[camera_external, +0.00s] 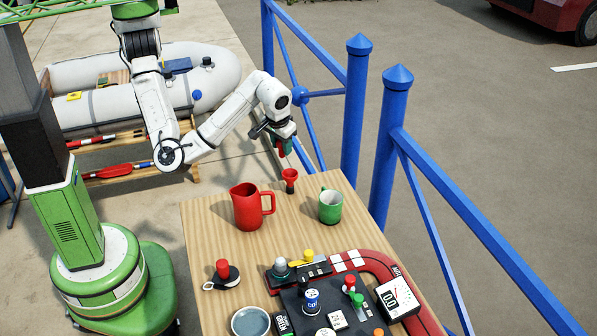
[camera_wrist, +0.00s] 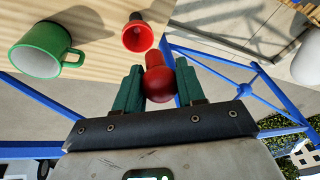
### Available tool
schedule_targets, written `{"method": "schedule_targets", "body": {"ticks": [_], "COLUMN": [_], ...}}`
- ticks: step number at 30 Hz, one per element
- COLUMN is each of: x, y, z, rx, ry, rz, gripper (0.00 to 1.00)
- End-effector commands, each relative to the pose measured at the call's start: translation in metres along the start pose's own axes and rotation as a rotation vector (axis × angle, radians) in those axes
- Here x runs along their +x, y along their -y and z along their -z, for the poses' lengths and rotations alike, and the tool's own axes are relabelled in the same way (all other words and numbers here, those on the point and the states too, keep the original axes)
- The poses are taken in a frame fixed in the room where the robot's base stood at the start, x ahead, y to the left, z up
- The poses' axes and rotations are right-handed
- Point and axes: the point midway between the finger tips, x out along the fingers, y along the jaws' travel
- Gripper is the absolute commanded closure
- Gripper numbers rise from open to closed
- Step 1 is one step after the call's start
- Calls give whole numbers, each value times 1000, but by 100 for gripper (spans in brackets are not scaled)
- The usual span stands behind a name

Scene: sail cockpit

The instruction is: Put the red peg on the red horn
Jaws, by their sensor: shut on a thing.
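My gripper (camera_external: 279,148) is past the far edge of the table and above the tabletop, shut on the red peg. In the wrist view, the peg (camera_wrist: 158,83) shows its round red body between the two green fingertips (camera_wrist: 160,88), with a narrower stub pointing toward the table. The red horn (camera_external: 289,176) stands on the table near its far edge, between the pitcher and the green mug. It also shows in the wrist view (camera_wrist: 137,38), with its wide mouth facing the camera. The peg and horn are apart.
A red pitcher (camera_external: 246,208) stands left of the horn and a green mug (camera_external: 330,206) right of it. The near part of the wooden table (camera_external: 215,235) holds a bowl (camera_external: 251,322) and several small items. Blue railings (camera_external: 355,110) rise beyond the table's right side.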

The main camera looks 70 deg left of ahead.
Motion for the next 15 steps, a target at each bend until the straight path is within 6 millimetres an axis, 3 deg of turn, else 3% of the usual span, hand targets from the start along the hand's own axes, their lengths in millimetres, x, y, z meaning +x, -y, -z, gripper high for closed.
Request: {"method": "schedule_targets", "body": {"ticks": [3, 11, 15], "x": [17, 30, 49], "y": [-11, -22, -25], "z": [4, 8, 3], "rx": [0, 0, 2], "ry": [0, 1, -1], "rz": [3, 1, 4], "gripper": [90, 90, 90]}}
